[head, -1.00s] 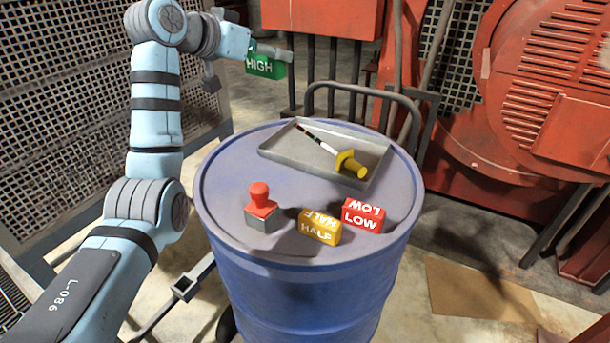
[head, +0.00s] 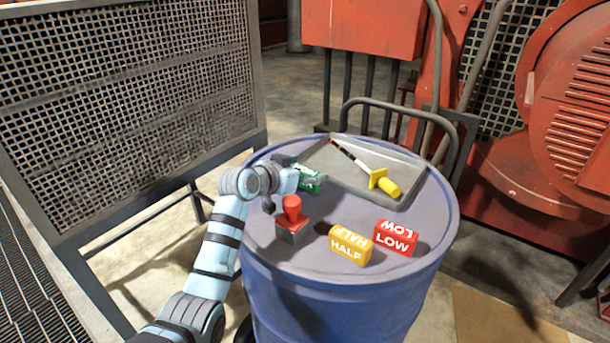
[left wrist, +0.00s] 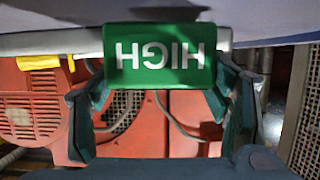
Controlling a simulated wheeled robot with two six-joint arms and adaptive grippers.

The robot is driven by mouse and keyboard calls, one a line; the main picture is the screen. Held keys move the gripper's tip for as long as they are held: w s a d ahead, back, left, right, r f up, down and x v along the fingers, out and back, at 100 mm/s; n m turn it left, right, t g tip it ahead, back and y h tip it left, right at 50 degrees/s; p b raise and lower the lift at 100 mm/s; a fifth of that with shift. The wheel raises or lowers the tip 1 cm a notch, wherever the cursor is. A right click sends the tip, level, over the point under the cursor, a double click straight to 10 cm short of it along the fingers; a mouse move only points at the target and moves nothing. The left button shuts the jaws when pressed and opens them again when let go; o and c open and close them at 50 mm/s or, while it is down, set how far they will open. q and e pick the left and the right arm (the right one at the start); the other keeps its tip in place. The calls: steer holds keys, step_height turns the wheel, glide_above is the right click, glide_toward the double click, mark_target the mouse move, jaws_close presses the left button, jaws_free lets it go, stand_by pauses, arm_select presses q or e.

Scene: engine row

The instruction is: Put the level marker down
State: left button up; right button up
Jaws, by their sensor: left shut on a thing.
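The green level marker, lettered HIGH (head: 306,184), is at the drum's left side, by the tray's left edge. My left gripper (head: 303,173) is shut on it. In the left wrist view the green marker (left wrist: 160,55) sits between the fingers, its lettering upside down. I cannot tell whether it touches the drum top. A yellow HALF marker (head: 349,246) and a red LOW marker (head: 396,238) stand at the front of the blue drum (head: 290,262). My right gripper is not in view.
A red-handled stamp (head: 292,215) stands close in front of my gripper. A grey tray (head: 335,178) holds a yellow-handled dipstick (head: 384,181). A mesh guard (head: 130,100) stands at the left. Bare drum top lies between stamp and tray.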

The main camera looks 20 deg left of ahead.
arm_select(q)
steer(key=shift+f, duration=0.45)
steer(key=shift+f, duration=0.1)
steer(key=o, duration=1.2)
steer(key=shift+c, duration=0.2)
steer(key=v, duration=0.7)
steer(key=shift+s+a+r, duration=0.1)
steer(key=shift+s+r, duration=0.1)
steer(key=shift+s, duration=0.1)
steer(key=shift+w, duration=0.1)
